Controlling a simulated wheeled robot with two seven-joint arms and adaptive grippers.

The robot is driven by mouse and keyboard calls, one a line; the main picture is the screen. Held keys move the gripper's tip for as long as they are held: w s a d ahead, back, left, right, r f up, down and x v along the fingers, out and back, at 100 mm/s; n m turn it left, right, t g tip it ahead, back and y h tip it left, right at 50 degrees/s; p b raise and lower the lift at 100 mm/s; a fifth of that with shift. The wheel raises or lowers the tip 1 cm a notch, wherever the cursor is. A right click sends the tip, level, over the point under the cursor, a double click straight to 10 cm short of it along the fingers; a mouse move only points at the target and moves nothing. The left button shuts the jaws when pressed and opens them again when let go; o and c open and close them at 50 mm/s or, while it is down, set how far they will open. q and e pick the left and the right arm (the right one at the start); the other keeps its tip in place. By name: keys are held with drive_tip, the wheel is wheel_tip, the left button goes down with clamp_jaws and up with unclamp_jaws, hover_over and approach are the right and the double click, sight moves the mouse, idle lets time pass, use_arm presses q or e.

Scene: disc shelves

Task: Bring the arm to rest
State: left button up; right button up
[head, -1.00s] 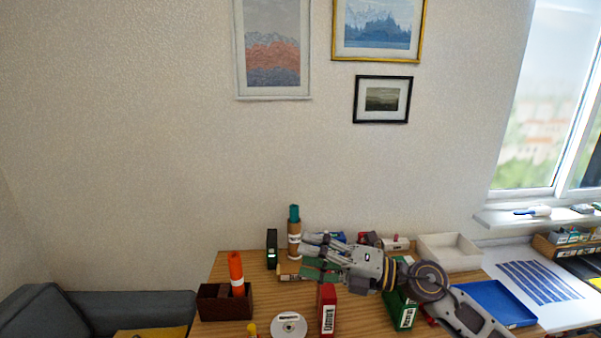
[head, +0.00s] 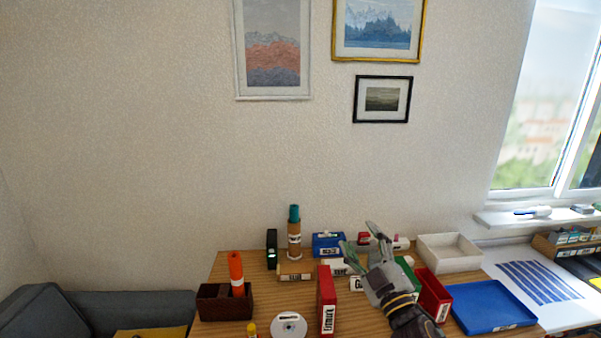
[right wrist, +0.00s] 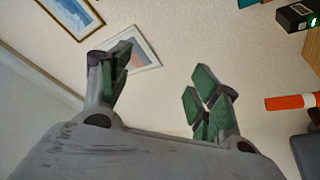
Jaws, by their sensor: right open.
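My right gripper (head: 361,245) is above the right part of the wooden table in the head view. Its fingers are spread and hold nothing. In the right wrist view the two green-padded fingers (right wrist: 164,88) stand wide apart with only wall and a picture frame behind them. My left gripper is not in any view.
The wooden table (head: 218,328) holds a white disc (head: 289,326), red box (head: 327,300), cork cylinder with teal top (head: 294,232), dark box (head: 225,307) with an orange cylinder (head: 236,273), blue bin (head: 328,244), white tray (head: 449,252) and blue tray (head: 494,306).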

drive_tip(key=s+d+f+m+g+h, duration=0.3)
drive_tip(key=d+f+m+g+h, duration=0.1)
drive_tip(key=f, duration=0.5)
drive_tip(key=s+d+f+m+g+h, duration=0.3)
drive_tip(key=d+f+m+h, duration=0.15)
drive_tip(key=f, duration=0.55)
drive_tip(key=s+f+m+g+y, duration=0.1)
drive_tip(key=s+f+g, duration=0.4)
drive_tip(key=s+f, duration=0.3)
drive_tip(key=s+f+m+g+y, duration=0.1)
drive_tip(key=s+f+g, duration=0.45)
drive_tip(key=s, duration=0.55)
wheel_tip(320, 180, down, 30)
drive_tip(key=s+r+p, duration=0.1)
drive_tip(key=s+p, duration=0.2)
drive_tip(key=p, duration=0.1)
drive_tip(key=s+d+f+g+p, duration=0.1)
drive_tip(key=s+f, duration=0.7)
drive_tip(key=s, duration=0.3)
drive_tip(key=s+d+f+g+p, duration=0.1)
drive_tip(key=s+d+f+p, duration=0.1)
drive_tip(key=s+f, duration=0.7)
drive_tip(key=shift+s+d+f, duration=0.15)
drive_tip(key=shift+s+f, duration=0.05)
drive_tip(key=shift+s, duration=0.75)
